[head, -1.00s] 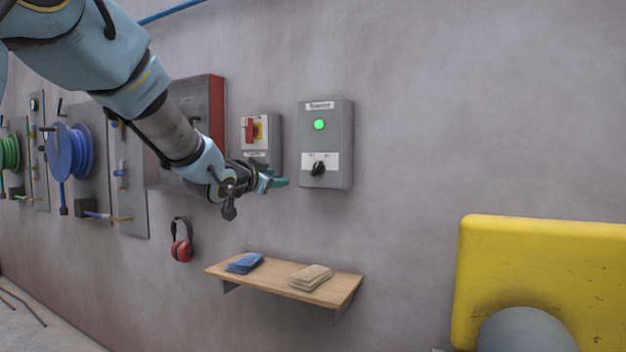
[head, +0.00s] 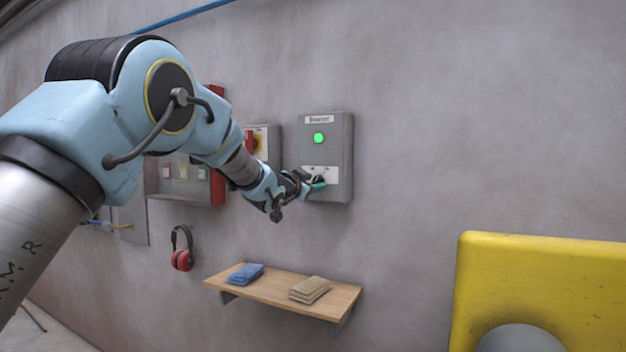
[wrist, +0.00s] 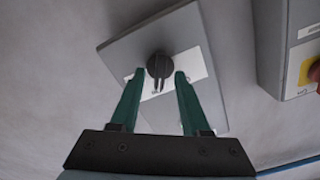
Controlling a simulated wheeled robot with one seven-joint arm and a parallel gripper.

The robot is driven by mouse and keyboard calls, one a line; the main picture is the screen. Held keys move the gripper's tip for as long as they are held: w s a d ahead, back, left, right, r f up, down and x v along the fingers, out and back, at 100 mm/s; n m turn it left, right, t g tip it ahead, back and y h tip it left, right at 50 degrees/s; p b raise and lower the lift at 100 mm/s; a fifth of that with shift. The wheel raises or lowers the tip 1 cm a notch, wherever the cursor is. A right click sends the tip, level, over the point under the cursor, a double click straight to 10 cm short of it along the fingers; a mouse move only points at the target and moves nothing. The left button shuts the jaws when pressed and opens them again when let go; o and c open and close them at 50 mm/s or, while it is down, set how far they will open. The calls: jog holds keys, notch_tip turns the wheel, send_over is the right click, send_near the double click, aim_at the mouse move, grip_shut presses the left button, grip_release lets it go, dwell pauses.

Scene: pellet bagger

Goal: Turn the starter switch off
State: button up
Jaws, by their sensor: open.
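A grey switch box (head: 341,150) is on the wall with a lit green lamp (head: 318,138) near its top. Its black rotary knob (wrist: 159,66) sits on a white plate, and in the head view my gripper partly covers it. My gripper (head: 319,184) is at the lower part of the box. In the wrist view, the green fingers of my gripper (wrist: 159,76) are open, with a tip on each side of the knob. A gap shows between the fingers and the knob. I cannot read the knob's position marks.
A second grey box with a red handle (head: 249,142) on yellow is just left. A red-sided panel (head: 217,185) is beyond it. A wooden shelf (head: 270,292) with blue and tan stacks is below. A yellow block (head: 540,275) stands at right. The wall right of the box is clear.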

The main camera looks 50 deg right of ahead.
grip_shut()
dwell(0.4)
